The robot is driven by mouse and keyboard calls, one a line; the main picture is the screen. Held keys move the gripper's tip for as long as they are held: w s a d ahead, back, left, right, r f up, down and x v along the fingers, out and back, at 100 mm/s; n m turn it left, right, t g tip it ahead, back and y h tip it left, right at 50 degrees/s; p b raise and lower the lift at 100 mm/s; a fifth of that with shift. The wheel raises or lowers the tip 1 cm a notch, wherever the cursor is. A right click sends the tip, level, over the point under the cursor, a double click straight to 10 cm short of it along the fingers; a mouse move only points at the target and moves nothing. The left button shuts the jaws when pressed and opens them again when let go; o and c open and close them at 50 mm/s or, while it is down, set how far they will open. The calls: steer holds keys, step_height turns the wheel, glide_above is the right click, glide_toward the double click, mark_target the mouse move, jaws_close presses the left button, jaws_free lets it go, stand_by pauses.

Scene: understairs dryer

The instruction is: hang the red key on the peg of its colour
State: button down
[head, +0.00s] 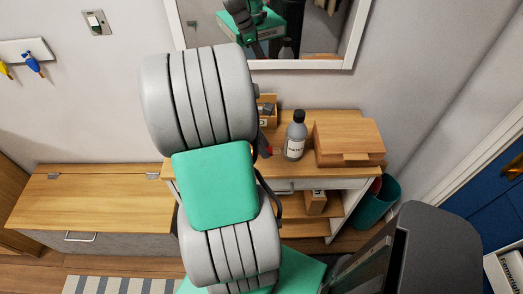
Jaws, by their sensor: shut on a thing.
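My gripper (264,146) is mostly hidden behind my own arm; only a dark edge of it shows over the console table. A small bit of red, the red key (269,151), shows right at this edge, and the gripper is shut on it. The white key board (14,51) is on the wall at the upper left, cut by the picture edge. A yellow key (5,69) and a blue key (33,63) hang from it. I cannot make out a red peg. The gripper is well to the right of the board.
The console table (275,130) bears a dark bottle (295,138), a wooden box (348,140) and a small wooden holder (267,108). A mirror (355,25) hangs above. A wooden bench (95,198) with a clear top stands left. A teal bin (376,203) stands right.

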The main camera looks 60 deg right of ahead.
steer(key=d+f, duration=0.1)
steer(key=f, duration=0.1)
steer(key=w+d+f+p, duration=0.1)
steer(key=f, duration=0.1)
steer(key=d+f, duration=0.1)
steer(key=f, duration=0.1)
steer(key=shift+w+p, duration=0.25)
steer(key=shift+p, duration=0.15)
steer(key=shift+f, duration=0.5)
steer(key=c, duration=1.1)
jaws_free()
steer(key=shift+w+b, duration=0.1)
steer(key=shift+b, duration=0.75)
